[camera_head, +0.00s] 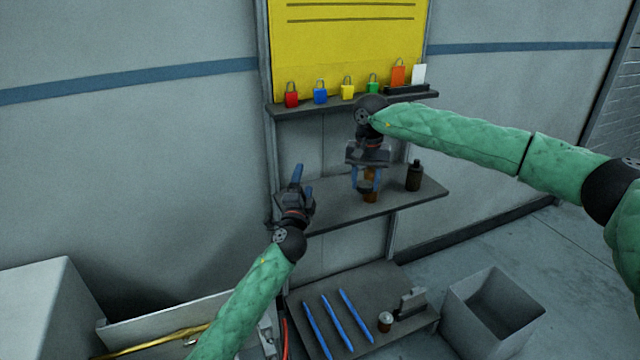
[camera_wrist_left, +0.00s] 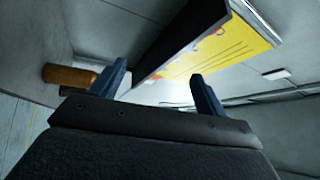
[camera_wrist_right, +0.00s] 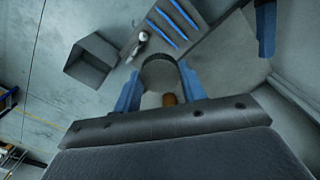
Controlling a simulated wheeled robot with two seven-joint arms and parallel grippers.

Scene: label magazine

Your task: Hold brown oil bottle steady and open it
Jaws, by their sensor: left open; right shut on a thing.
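The brown oil bottle (camera_head: 371,190) stands on the middle shelf, partly hidden by my right gripper (camera_head: 366,182). My right gripper comes down from above and is shut on its upper part. In the right wrist view a brown piece (camera_wrist_right: 169,99) shows between the fingers, with a dark round shape beyond it. The bottle's top is hidden by the gripper. In the left wrist view a brown bottle (camera_wrist_left: 68,76) appears left of the fingers. My left gripper (camera_head: 300,184) is open and empty, left of the bottle at the shelf's left end.
A dark bottle (camera_head: 414,176) stands right of the brown one on the middle shelf (camera_head: 335,212). Several padlocks (camera_head: 347,88) line the upper shelf under a yellow board (camera_head: 345,45). Blue pens (camera_head: 355,318) lie on the lower shelf. A grey bin (camera_head: 465,335) stands lower right.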

